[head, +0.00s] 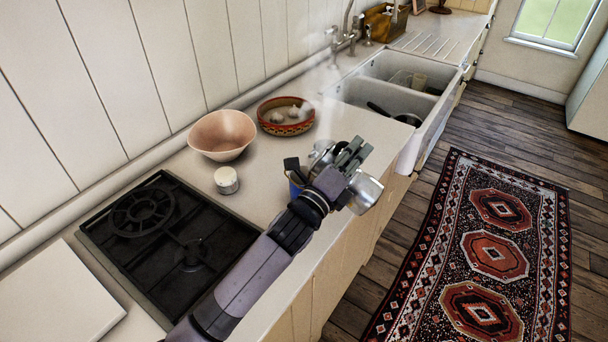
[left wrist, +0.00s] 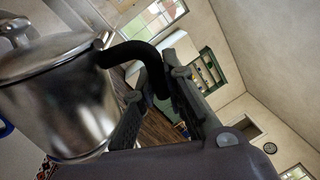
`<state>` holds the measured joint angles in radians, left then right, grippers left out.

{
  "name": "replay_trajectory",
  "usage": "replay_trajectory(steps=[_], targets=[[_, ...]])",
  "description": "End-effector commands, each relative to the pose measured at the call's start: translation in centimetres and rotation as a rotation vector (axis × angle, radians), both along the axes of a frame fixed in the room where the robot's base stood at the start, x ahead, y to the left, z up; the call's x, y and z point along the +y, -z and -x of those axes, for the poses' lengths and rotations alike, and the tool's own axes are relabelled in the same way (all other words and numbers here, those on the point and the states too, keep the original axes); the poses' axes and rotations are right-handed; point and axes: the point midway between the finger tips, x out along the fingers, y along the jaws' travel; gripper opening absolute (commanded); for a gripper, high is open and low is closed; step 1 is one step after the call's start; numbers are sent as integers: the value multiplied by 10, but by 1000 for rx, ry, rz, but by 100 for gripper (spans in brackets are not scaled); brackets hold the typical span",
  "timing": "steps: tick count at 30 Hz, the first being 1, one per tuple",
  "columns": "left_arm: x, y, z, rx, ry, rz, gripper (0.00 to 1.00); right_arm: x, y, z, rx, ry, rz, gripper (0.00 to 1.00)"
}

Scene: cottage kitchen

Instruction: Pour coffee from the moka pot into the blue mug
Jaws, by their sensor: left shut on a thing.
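My left gripper (head: 352,153) is shut on the black handle (left wrist: 140,58) of the silver moka pot (left wrist: 62,100). In the head view the moka pot (head: 368,192) is partly covered by the gripper and looks tilted, held near the counter's front edge. The blue mug (head: 296,186) is just left of the pot, mostly hidden behind my left arm. A small blue patch also shows at the left edge of the left wrist view. I cannot see coffee or the mug's inside. My right gripper is out of view.
A pink bowl (head: 221,134), a patterned bowl (head: 285,127) with pale items and a white jar (head: 226,181) stand toward the wall. A black hob (head: 172,240) lies at left. A white double sink (head: 400,103) is beyond the gripper.

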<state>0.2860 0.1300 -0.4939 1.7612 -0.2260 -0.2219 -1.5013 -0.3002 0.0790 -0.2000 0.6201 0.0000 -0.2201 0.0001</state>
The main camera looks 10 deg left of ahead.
Motion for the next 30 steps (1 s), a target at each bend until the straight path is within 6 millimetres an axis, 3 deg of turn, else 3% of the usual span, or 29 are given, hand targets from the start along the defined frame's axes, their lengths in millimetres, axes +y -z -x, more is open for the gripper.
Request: replay_trajectory(steps=[14, 16, 21, 30], targets=[[5, -7, -1, 9, 0, 44, 0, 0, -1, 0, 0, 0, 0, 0], [0, -2, 0, -2, 2, 8, 0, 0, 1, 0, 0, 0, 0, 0], [-23, 34, 8, -101, 2, -267, 0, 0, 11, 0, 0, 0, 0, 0], [-31, 42, 11, -130, 1, -347, 0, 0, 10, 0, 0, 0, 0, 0]])
